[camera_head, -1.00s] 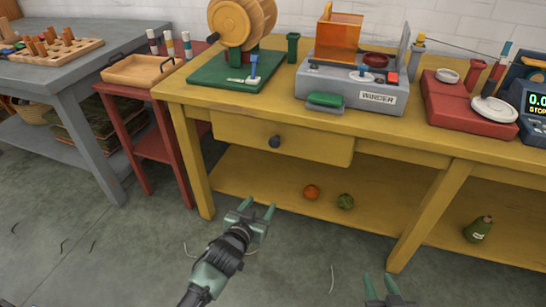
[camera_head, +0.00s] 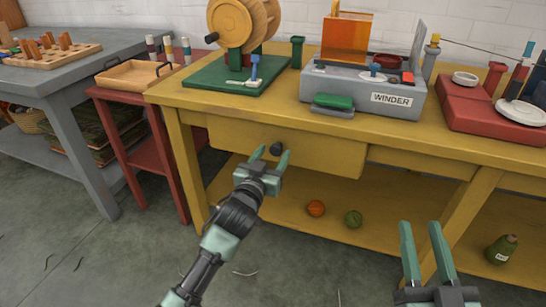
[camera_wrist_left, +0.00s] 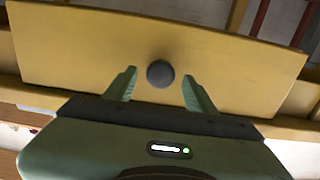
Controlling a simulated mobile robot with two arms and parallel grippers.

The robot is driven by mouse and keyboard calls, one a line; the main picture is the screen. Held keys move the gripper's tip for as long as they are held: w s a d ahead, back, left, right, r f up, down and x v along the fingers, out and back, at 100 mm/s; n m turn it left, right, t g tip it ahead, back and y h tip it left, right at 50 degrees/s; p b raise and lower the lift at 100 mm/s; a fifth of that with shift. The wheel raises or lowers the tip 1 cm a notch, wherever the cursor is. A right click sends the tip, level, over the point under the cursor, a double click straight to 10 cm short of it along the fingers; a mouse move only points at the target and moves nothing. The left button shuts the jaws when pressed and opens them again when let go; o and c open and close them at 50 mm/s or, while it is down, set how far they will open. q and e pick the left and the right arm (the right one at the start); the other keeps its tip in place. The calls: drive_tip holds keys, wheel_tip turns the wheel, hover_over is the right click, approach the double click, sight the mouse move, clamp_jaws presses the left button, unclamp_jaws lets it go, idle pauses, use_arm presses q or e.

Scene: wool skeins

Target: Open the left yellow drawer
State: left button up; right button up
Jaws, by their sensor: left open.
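The left yellow drawer (camera_head: 318,153) sits under the tabletop of the yellow table, and its front looks shut. Its round dark knob (camera_head: 276,149) shows at the middle of the front. My left gripper (camera_head: 272,160) is open with its fingers pointing at the knob. In the left wrist view the knob (camera_wrist_left: 160,74) lies between and just beyond the two open fingertips (camera_wrist_left: 160,92), apart from both; the drawer front (camera_wrist_left: 230,60) fills the view behind. My right gripper (camera_head: 422,228) is open and empty at the lower right, in front of the table.
The yellow table (camera_head: 455,147) carries a grey winder (camera_head: 345,95), a green-based wooden wheel (camera_head: 220,75) and a red device (camera_head: 480,115). An orange ball (camera_head: 316,208) and a green ball (camera_head: 353,218) lie on the lower shelf. A red stand (camera_head: 135,150) is at left.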

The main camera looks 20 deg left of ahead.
use_arm(q)
drive_tip(key=shift+w, duration=0.25)
clamp_jaws()
idle(1.4)
